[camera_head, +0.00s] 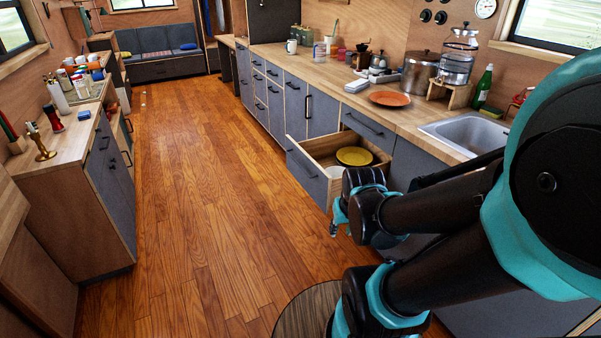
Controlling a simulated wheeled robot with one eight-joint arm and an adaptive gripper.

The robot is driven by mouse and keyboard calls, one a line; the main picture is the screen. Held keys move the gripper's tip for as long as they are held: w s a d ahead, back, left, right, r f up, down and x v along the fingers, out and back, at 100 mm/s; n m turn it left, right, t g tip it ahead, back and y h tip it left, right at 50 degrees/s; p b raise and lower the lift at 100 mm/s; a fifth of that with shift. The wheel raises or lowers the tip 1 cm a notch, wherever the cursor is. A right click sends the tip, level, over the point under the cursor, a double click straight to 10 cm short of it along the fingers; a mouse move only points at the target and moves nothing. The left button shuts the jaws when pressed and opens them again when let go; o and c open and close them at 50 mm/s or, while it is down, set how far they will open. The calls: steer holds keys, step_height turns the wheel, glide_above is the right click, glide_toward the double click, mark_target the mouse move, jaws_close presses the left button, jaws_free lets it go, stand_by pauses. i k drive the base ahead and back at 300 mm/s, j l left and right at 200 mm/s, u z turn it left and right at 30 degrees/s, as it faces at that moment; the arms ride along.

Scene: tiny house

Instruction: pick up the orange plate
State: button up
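The orange plate (390,98) lies flat on the wooden counter (415,115) on the right, between the sink and a small white box. My gripper (337,222) is low in front of the open drawer, below and to the left of the plate and well apart from it. My arm hides part of the gripper, and its fingers are too small and covered to tell whether they are open or shut.
An open drawer (309,165) below the counter holds a yellow plate (354,156) and a white bowl (335,172). A sink (465,132), a metal pot (420,73) and a green bottle (482,87) stand near the orange plate.

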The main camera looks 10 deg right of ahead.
mark_target(387, 99)
steer(key=i+j+z, duration=0.1)
steer(key=z, duration=0.35)
steer(key=i+j+z, duration=0.1)
steer(key=z, duration=0.35)
steer(key=j+z, duration=0.15)
steer(key=z, duration=0.3)
steer(key=i+j+z, duration=0.1)
steer(key=z, duration=0.35)
steer(key=j+z, duration=0.25)
steer(key=z, duration=0.2)
